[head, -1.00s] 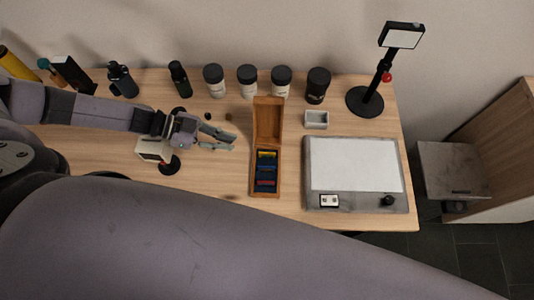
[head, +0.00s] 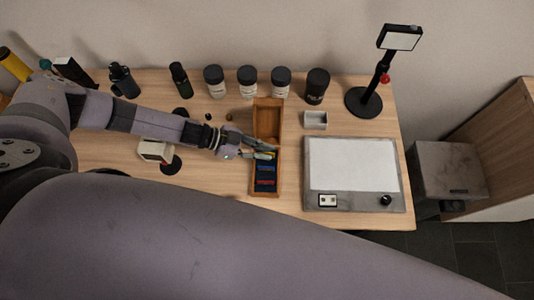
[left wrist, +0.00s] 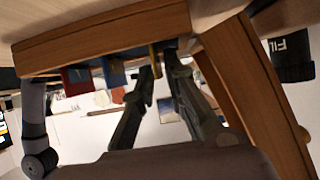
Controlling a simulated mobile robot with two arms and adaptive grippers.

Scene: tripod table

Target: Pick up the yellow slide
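The wooden slide box (head: 278,186) stands open on the table, its lid part toward the back. Several slides stand in it; blue (head: 266,168) and red (head: 265,182) ones show clearly. The yellow slide (head: 264,156) is at the back end of the row, partly hidden by my left gripper (head: 268,151). In the left wrist view, the two fingers (left wrist: 158,65) are apart at the box, with a thin yellowish slide edge (left wrist: 153,54) by the fingertips. I cannot tell whether they touch it. My right gripper is not in view.
A light panel (head: 352,165) lies right of the box, with a small grey tray (head: 316,120) behind it. Several jars and bottles (head: 247,82) line the back. A lamp stand (head: 366,100) is at the back right. A cream-coloured device (head: 156,151) sits left.

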